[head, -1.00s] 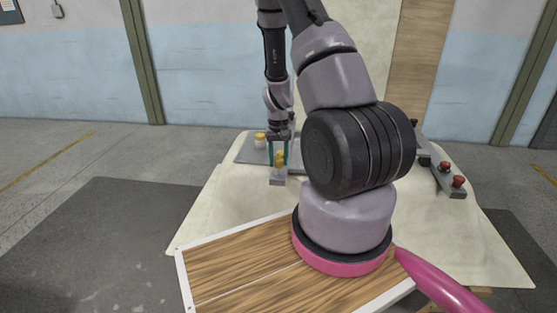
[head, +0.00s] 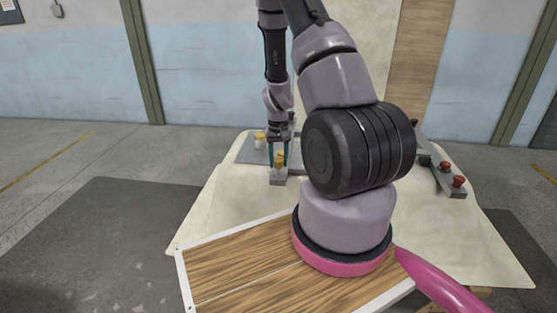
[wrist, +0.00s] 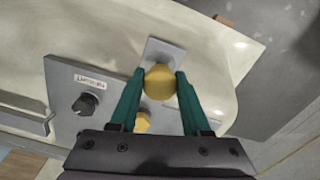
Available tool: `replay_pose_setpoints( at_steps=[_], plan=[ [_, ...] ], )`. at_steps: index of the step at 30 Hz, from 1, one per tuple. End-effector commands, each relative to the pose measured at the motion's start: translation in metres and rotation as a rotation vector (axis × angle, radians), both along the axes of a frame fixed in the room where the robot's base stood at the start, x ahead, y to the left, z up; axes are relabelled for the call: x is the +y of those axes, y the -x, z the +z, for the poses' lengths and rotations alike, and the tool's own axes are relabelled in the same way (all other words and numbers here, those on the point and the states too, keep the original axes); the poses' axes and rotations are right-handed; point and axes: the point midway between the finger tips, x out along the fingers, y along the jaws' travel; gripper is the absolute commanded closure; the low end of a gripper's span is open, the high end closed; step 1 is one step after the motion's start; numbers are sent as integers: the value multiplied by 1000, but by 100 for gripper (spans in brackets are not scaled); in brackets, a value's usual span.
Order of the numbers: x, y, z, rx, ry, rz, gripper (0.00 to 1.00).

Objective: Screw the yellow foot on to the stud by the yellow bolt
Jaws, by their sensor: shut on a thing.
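A yellow hexagonal piece, which looks like the yellow foot (wrist: 160,82), is between the teal fingertips of my gripper (wrist: 158,86) in the wrist view. My gripper (head: 279,158) is shut on it, and the fingers point down. The piece (head: 280,160) is at the top of a small grey block (head: 278,180); I cannot tell whether it still rests there. A second yellow piece (wrist: 142,122), perhaps the yellow bolt, shows behind the fingers in the wrist view. It also shows in the head view (head: 260,137), left of my gripper. I cannot make out the stud.
A grey plate (wrist: 62,82) carries a label and a black knob (wrist: 85,103). Red pieces (head: 458,181) stand on a grey bar at the right. My arm hides the shell's middle.

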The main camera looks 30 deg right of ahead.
Motion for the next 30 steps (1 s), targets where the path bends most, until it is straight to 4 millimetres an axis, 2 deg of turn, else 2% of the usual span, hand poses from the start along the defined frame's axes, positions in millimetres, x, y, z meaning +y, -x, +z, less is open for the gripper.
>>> replay_pose_setpoints(
  at_steps=[26, 27, 29, 30],
  plan=[
    [0, 0, -22, 0, 0, 0, 100],
    [0, 0, -22, -1, 0, 0, 45],
    [0, 0, -22, -1, 0, 0, 22],
    [0, 0, -22, -1, 0, 0, 18]
  ],
)
